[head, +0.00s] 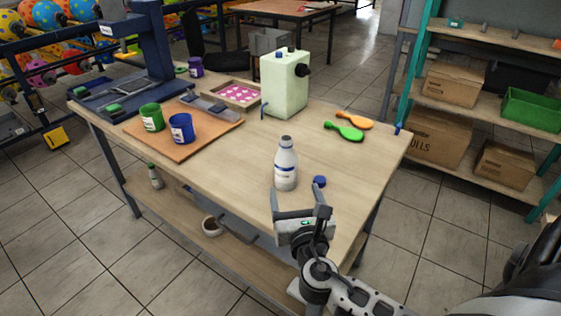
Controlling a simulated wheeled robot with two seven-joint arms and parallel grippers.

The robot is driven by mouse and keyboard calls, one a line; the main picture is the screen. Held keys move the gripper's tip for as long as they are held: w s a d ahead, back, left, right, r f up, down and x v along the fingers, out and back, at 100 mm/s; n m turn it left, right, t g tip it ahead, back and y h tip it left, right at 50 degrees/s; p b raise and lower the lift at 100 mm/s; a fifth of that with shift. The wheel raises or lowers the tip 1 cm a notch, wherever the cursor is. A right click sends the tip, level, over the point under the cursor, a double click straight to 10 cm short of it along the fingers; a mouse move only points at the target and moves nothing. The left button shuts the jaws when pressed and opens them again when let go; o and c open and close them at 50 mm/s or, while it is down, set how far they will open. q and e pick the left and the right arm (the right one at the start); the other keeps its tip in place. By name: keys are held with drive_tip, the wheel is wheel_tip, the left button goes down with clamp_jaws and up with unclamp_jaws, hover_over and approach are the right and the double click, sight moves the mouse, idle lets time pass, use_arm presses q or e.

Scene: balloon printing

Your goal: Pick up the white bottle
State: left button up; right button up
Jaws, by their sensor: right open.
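The white bottle (286,167) stands upright near the front edge of the wooden table (240,180). It has a grey top and a label with a dark band. My right gripper (300,192) is at the table's front edge, just on the near side of the bottle. Its two fingers are spread apart and point toward the bottle, with nothing held between them. From this view I cannot tell whether a finger touches the bottle. My left gripper is not in view.
A blue cap (320,181) lies just right of the bottle. A pale green machine (285,84) stands behind. Green (151,117) and blue (181,128) cups stand on a brown board at left. The table's middle is clear.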

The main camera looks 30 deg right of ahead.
sight(288, 169)
drive_tip(key=x, duration=0.6)
drive_tip(key=shift+w+d, duration=0.1)
drive_tip(key=shift+w, duration=0.1)
drive_tip(key=x, duration=0.5)
drive_tip(key=shift+w+f, duration=0.15)
drive_tip(key=shift+w, duration=0.15)
drive_tip(key=shift+w+d, duration=0.15)
drive_tip(key=shift+w, duration=0.15)
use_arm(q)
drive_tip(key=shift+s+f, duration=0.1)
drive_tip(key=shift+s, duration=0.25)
use_arm(e)
drive_tip(key=c, duration=1.2)
